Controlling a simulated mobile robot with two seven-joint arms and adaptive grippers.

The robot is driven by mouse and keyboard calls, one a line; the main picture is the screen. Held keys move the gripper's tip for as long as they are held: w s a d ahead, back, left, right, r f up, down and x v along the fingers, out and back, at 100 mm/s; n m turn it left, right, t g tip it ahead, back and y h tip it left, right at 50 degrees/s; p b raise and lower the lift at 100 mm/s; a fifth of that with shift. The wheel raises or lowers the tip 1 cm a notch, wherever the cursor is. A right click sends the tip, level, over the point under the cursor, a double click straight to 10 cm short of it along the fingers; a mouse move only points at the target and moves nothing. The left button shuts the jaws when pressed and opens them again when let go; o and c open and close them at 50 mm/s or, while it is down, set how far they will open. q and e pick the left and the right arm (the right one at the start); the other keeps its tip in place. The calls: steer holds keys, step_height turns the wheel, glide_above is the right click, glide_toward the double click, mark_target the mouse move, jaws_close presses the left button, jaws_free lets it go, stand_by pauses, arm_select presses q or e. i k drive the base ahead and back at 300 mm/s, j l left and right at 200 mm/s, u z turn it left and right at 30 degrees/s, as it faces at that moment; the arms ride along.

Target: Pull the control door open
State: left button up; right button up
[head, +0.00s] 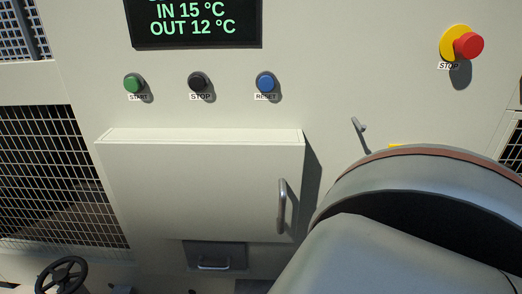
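The control door (190,185) is a pale box-like panel that stands out from the chiller's front face. It looks shut, and its shadow falls to the right. A curved metal handle (282,206) is mounted upright near its right edge. Nothing visible touches the handle. A large grey part of my own arm fills the lower right and hides what lies behind it. Neither of my grippers shows in the head view.
Above the door are a green START button (134,83), a black STOP button (198,82), a blue RESET button (265,82) and a display (195,22). A red emergency stop (467,46) is at upper right. A drawer-like dark panel (215,256) and handwheel (62,275) are below.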

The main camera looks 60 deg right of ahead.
mark_target(207, 190)
steer(key=z, duration=1.25)
